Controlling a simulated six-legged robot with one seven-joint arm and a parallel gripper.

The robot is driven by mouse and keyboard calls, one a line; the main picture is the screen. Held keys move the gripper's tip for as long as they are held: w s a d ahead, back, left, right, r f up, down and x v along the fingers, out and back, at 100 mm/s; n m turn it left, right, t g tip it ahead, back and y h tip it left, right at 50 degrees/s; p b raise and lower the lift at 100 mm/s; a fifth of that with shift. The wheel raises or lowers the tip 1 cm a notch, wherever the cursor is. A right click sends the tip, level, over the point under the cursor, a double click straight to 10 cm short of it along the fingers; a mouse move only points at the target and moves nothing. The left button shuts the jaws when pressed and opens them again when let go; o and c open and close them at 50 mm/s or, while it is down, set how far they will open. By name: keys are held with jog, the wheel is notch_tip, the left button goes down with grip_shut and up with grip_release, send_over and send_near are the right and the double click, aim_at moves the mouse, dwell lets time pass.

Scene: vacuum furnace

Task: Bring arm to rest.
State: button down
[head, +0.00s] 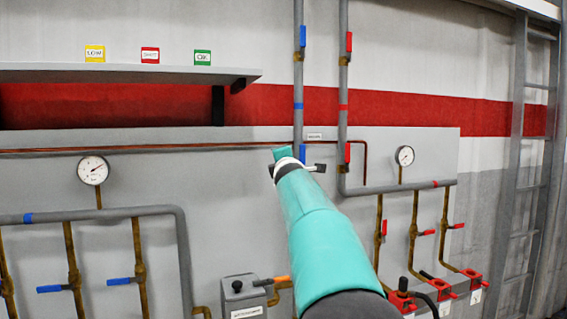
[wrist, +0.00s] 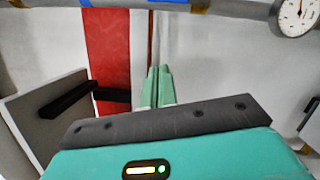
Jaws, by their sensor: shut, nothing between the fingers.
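My arm reaches up from the bottom of the head view toward the grey wall panel (head: 240,180). My gripper (head: 282,154) is at its far end, in front of the panel near the two vertical pipes. In the wrist view the two green fingers of my gripper (wrist: 157,80) lie side by side, closed, with nothing held. The arm is stretched out, and its teal link hides part of the panel and pipes behind it.
A grey shelf (head: 140,74) with yellow, red and green labels is at upper left. Gauges (head: 93,170) (head: 404,156), pipes with blue and red valve handles (head: 348,42) and a small grey box (head: 243,297) surround the arm. A ladder (head: 530,150) stands at right.

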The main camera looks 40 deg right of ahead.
jog(key=shift+w, duration=0.1)
jog(key=shift+s, duration=0.2)
jog(key=shift+w, duration=0.1)
jog(key=s+a+f+m+g+y, duration=0.3)
jog(key=s+a+f+m, duration=0.2)
jog(key=s+a+f, duration=0.45)
jog(key=s+a+f+m+g+y, duration=0.2)
jog(key=s+a+f+m, duration=0.35)
jog(key=a, duration=0.65)
jog(key=s+a+f+m+g+y, duration=0.2)
jog(key=s+a+f, duration=0.5)
jog(key=s+f, duration=0.3)
jog(key=s+a+f+m+g+y, duration=0.2)
jog(key=s+a+f+g, duration=0.1)
jog(key=s+a+f, duration=0.4)
jog(key=s+f, duration=0.3)
jog(key=s, duration=0.3)
jog(key=shift+s+a+f+m+g, duration=0.15)
jog(key=shift+a+m+g, duration=0.15)
jog(key=shift+a+m, duration=0.1)
